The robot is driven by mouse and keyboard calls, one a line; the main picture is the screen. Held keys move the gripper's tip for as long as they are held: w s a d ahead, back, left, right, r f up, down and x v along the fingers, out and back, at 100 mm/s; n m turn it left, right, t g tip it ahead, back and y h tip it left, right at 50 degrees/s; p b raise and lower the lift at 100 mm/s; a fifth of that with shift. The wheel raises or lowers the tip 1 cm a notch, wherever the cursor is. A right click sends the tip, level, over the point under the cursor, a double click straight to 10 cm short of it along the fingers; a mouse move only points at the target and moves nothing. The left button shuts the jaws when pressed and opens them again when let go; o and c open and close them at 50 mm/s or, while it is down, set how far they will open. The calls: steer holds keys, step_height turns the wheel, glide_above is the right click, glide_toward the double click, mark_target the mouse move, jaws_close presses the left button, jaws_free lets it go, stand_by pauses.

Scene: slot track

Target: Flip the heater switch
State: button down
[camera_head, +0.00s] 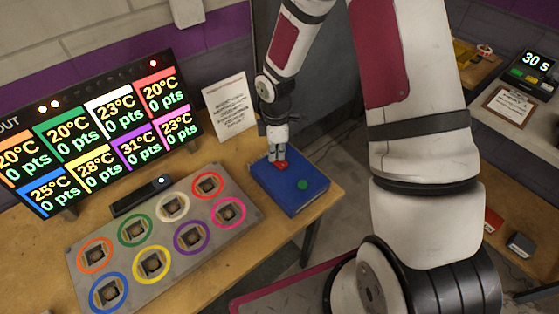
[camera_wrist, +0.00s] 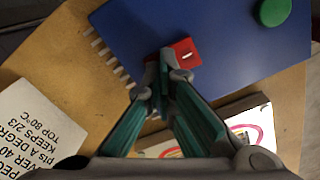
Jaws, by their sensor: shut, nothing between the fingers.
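The blue box (camera_head: 297,194) lies at the right end of the wooden table, with a red switch (camera_head: 281,166) and a round green button (camera_head: 302,184) on its top. In the wrist view the red switch (camera_wrist: 188,54) sits near one edge of the blue box (camera_wrist: 225,45), and the green button (camera_wrist: 273,12) is at the top right. My gripper (camera_head: 279,160) points down at the red switch. In the wrist view my gripper (camera_wrist: 165,72) is shut and empty, its fingertips over or touching the switch's left part; I cannot tell whether they touch. They hide part of the switch.
A grey panel (camera_head: 160,205) with several coloured rings stands left of the box. Behind it are a scoreboard (camera_head: 95,145) showing temperatures and a white sign (camera_head: 229,106). A black bar (camera_head: 141,195) lies between panel and scoreboard. The table's right edge is close to the box.

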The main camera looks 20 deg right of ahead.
steer(key=shift+r+p, duration=1.4)
steer(key=shift+r, duration=2.05)
step_height(320, 180, up, 10)
steer(key=s+d+m+t, duration=0.1)
steer(key=s+m, duration=0.1)
steer(key=m, duration=0.1)
step_height(320, 180, up, 12)
steer(key=f+m+t+h, duration=0.1)
steer(key=m, duration=0.3)
glide_above(283, 162)
steer(key=s, duration=0.6)
steer(key=s+r+m+t, duration=0.1)
steer(key=s+r+m, duration=0.3)
steer(key=s, duration=0.4)
steer(key=s+a+r+m+t+y, duration=0.1)
steer(key=s+r+m+t, duration=0.1)
steer(key=s+r+m, duration=0.2)
steer(key=s+r, duration=0.2)
steer(key=s, duration=0.2)
steer(key=shift+s+a+r+m+t, duration=0.15)
steer(key=shift+s+r+m+t, duration=0.15)
steer(key=shift+r, duration=0.1)
